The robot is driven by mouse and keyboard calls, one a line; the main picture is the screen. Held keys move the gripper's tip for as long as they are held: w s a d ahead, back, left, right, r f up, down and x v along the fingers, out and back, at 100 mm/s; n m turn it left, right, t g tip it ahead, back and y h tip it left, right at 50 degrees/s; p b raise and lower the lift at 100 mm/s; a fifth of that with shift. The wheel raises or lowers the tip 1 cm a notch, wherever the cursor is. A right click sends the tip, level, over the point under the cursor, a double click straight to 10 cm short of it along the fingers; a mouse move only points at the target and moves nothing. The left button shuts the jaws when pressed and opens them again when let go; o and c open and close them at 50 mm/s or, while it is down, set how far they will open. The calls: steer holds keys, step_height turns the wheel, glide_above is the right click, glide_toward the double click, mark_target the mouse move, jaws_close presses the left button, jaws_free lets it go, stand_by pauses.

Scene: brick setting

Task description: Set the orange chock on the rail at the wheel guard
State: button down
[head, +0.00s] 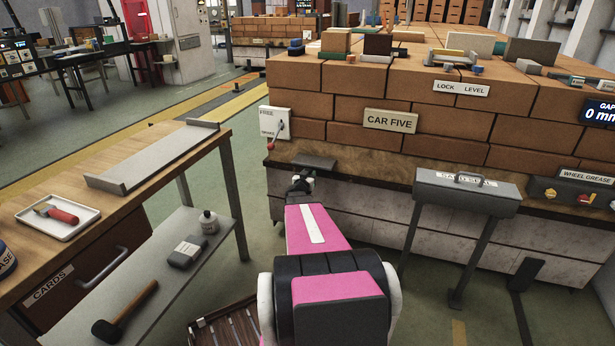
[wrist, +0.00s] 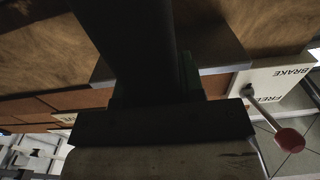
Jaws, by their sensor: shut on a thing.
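I cannot make out the orange chock, the rail or the wheel guard in either view. My gripper (head: 303,181) is at the end of my pink arm, low in front of the brick-loaded car's side. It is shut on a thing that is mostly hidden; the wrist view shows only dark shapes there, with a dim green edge. A flat dark grey plate (head: 315,162) juts from the car's wooden beam just beyond my gripper. It also shows in the wrist view (wrist: 225,58).
A BRAKE/FREE panel (head: 275,122) with a red-knobbed lever (head: 272,146) is left of the plate; the knob also shows in the wrist view (wrist: 290,140). A grey box on legs (head: 467,192) stands at right, a wooden bench (head: 60,225) at left.

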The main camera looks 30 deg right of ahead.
steer(key=w+d+f, duration=0.2)
steer(key=shift+d+f, duration=0.1)
steer(key=shift+d, duration=0.2)
steer(key=shift+w+f, duration=0.1)
steer(key=shift+f, duration=0.15)
steer(key=c, duration=0.7)
jaws_free()
steer(key=shift+f, duration=0.1)
steer(key=shift+c, duration=0.2)
